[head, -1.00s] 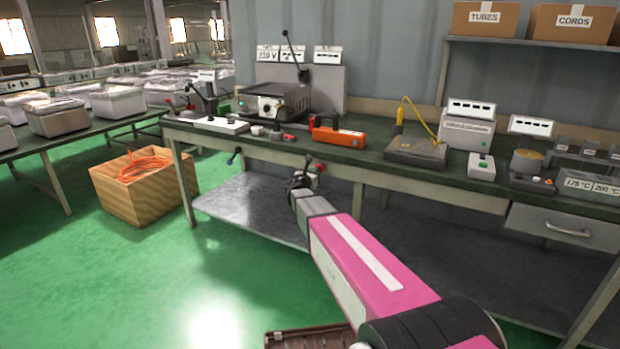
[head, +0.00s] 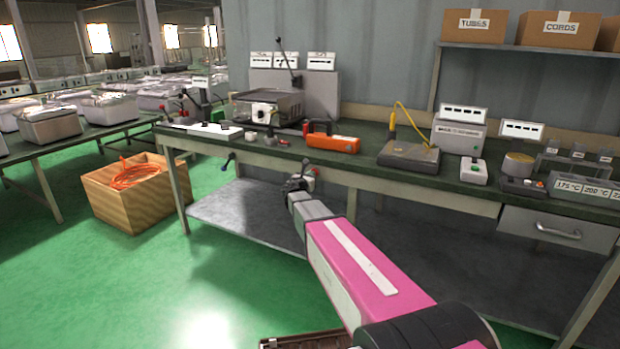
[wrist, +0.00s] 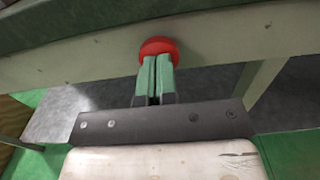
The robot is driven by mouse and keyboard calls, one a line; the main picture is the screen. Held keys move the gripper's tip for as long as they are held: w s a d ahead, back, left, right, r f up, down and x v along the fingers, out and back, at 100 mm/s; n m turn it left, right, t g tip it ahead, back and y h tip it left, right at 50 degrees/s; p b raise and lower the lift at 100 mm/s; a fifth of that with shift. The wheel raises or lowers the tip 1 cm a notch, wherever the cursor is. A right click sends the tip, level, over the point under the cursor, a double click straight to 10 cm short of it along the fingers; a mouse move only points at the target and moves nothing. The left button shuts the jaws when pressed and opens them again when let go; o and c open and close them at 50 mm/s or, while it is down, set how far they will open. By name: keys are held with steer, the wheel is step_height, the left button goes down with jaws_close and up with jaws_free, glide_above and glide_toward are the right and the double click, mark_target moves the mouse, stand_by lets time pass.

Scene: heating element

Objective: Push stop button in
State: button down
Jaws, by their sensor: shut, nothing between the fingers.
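The stop button (wrist: 159,46) is a round red head on the pale front rail of the workbench in the wrist view. My gripper (wrist: 156,62) is shut and empty. Its green fingertips point at the button and cover part of its lower edge. I cannot tell whether the tips touch it or stop just short. In the head view, my gripper (head: 303,181) is in front of the bench's front rail, below the bench top. A small red spot there (head: 316,171) looks like the button, mostly hidden by my gripper.
The workbench (head: 360,178) has a lower metal shelf (head: 262,212). An orange tool (head: 332,142), a grey heater box (head: 268,103) and a plate with a yellow cable (head: 409,154) stand on top. A drawer (head: 553,232) is at right. A wooden crate (head: 130,200) stands on the green floor.

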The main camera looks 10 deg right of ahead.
steer(key=shift+w+d, duration=0.3)
steer(key=shift+w, duration=0.35)
steer(key=v, duration=1.5)
steer(key=shift+s, duration=0.25)
steer(key=s+d+f+m+g+y, duration=0.2)
steer(key=s+d+f+m+g, duration=0.8)
steer(key=s+m, duration=0.4)
steer(key=s+a+f+m+g+y, duration=0.1)
steer(key=s+f+m+g+y, duration=0.1)
steer(key=s+m, duration=0.4)
steer(key=s+a+f+m+g+y, duration=0.2)
steer(key=s+f+m+y, duration=0.3)
steer(key=s+m+y, duration=0.1)
steer(key=s+m, duration=0.1)
steer(key=m, duration=0.1)
steer(key=shift+s+a+f+m+g+y, duration=0.2)
steer(key=shift+a+m+g+y, duration=0.1)
steer(key=shift+a+m, duration=0.1)
